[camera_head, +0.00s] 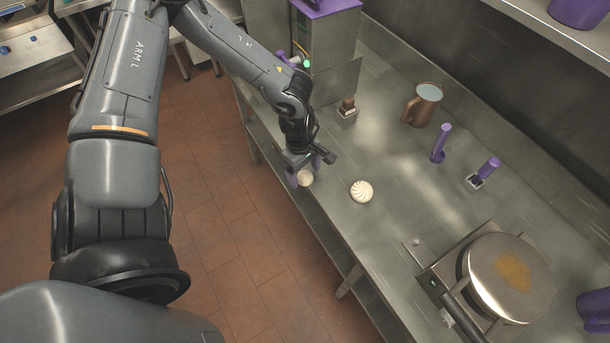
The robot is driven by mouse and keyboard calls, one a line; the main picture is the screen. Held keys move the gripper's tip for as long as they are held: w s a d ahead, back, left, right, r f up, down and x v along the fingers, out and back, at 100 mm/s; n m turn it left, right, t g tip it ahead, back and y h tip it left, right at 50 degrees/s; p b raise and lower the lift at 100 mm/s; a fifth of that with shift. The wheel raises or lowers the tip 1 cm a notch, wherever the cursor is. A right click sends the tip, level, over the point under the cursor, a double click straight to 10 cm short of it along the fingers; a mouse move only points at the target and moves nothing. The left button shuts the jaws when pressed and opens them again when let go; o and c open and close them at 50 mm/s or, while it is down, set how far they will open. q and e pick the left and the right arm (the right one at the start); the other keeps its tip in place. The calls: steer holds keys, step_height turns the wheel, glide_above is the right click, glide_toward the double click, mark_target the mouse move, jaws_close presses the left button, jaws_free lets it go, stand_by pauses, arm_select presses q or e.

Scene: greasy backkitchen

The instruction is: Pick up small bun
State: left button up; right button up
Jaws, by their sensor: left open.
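A small pale bun (306,179) lies near the front edge of the steel counter, partly hidden by my left gripper. A larger white bun (361,191) with swirled ridges sits in the open on the counter to its right. My left gripper (304,172) points down at the small bun with its purple-tipped fingers open. One finger is left of the bun and the other is behind it to the right. I cannot tell whether the fingers touch it. My right gripper is not in view.
The steel counter (400,235) has clear room around the larger bun. A brown jug (421,105), a purple-handled tool (440,143) and another purple-handled item (484,172) stand toward the back. A round griddle (508,277) is at the lower right. A small brown-handled block (347,107) stands behind the gripper.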

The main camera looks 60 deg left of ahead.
arm_select(q)
steer(key=shift+f, duration=0.6)
steer(key=shift+c, duration=0.2)
steer(key=c, duration=1.1)
